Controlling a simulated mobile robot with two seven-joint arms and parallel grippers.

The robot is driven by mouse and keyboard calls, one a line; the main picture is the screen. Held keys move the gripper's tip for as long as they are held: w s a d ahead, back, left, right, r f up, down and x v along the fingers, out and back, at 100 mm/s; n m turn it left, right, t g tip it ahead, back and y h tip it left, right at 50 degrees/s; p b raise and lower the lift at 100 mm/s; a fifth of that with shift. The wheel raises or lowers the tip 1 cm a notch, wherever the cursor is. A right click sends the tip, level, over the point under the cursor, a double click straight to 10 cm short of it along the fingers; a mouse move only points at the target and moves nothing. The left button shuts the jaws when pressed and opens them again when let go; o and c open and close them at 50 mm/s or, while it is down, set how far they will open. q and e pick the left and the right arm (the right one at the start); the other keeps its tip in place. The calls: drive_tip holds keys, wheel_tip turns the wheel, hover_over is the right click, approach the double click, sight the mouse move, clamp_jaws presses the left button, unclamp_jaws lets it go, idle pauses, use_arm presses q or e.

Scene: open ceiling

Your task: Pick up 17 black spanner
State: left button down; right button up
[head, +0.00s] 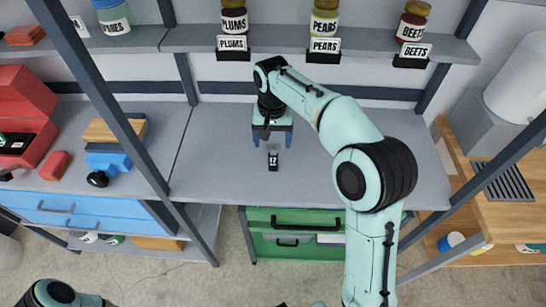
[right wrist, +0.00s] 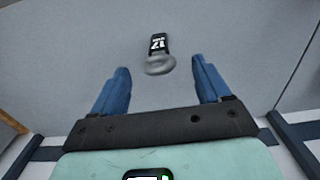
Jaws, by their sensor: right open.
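The black spanner (head: 273,160) lies on the grey worktop, with a white 17 on its black part. In the right wrist view the spanner (right wrist: 157,44) shows a rounded grey end nearest my gripper, centred between the finger lines. My right gripper (head: 272,140) is open and empty, with its two blue fingers apart. In the head view it hangs just behind the spanner. In the right wrist view its fingertips (right wrist: 159,67) stand on either side of the grey end, but I cannot tell their height above it. My left gripper is not in view.
A shelf (head: 400,42) with labelled jars runs along the back above the worktop. Dark frame posts cross the left and right. A blue clamp-like tool (head: 108,162) and a red toolbox (head: 25,112) stand at left. The worktop (head: 225,180) around the spanner is clear.

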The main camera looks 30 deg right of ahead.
sight(273, 143)
wheel_tip(273, 143, down, 4)
drive_tip(key=shift+d+f, duration=0.1)
drive_tip(key=shift+d, duration=0.05)
drive_tip(key=c, duration=1.2)
